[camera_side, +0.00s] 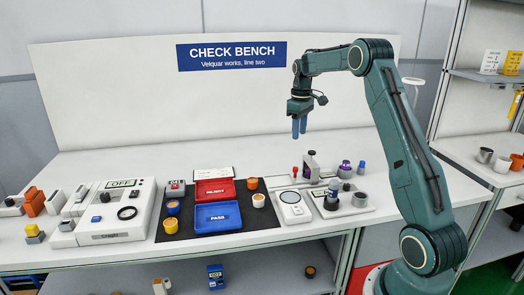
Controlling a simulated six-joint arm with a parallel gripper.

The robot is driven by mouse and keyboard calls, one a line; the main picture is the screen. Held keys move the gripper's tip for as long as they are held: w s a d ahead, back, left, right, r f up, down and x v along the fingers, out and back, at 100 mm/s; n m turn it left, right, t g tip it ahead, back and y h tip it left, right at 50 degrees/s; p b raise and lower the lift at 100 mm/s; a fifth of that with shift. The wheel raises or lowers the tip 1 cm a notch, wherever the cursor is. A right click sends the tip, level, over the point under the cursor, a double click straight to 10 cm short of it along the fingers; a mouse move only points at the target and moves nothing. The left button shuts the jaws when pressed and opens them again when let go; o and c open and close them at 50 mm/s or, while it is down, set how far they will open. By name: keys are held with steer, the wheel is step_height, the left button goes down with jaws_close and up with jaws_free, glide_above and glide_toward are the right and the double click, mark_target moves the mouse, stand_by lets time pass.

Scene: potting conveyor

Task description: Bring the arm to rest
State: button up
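My teal arm (408,150) rises from its base at the lower right, bends at the top and reaches left. My gripper (299,136) hangs with its blue fingers pointing down, in front of the white back panel (150,105) and well above the bench. The fingers appear close together with nothing visible between them; whether they are open or shut is too small to tell. It appears to touch nothing.
Below on the bench (300,235) are a red tray (215,187), a blue PASS tray (218,216), small pots and a device with a dark cylinder (333,190). A white OFF machine (105,228) stands left. Shelves (485,76) stand right. Air around the gripper is clear.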

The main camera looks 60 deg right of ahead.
steer(key=shift+r, duration=0.2)
steer(key=s+a+r+t, duration=0.1)
steer(key=s+a+r, duration=0.1)
steer(key=a+r, duration=0.35)
steer(key=s+a+r+t+h, duration=0.1)
steer(key=s+a+r, duration=0.15)
steer(key=a, duration=0.55)
steer(key=s+a+r, duration=0.2)
steer(key=a+r, duration=0.2)
steer(key=a, duration=0.3)
steer(key=s+a+f+t, duration=0.1)
steer(key=s+a+f, duration=0.1)
steer(key=s+a, duration=0.5)
steer(key=s+a+f+t+y, duration=0.1)
steer(key=s+a+f+t, duration=0.1)
steer(key=s+a, duration=0.5)
steer(key=s, duration=0.4)
steer(key=shift+s+a+t, duration=0.15)
steer(key=shift+s+t, duration=0.15)
steer(key=shift+s, duration=0.05)
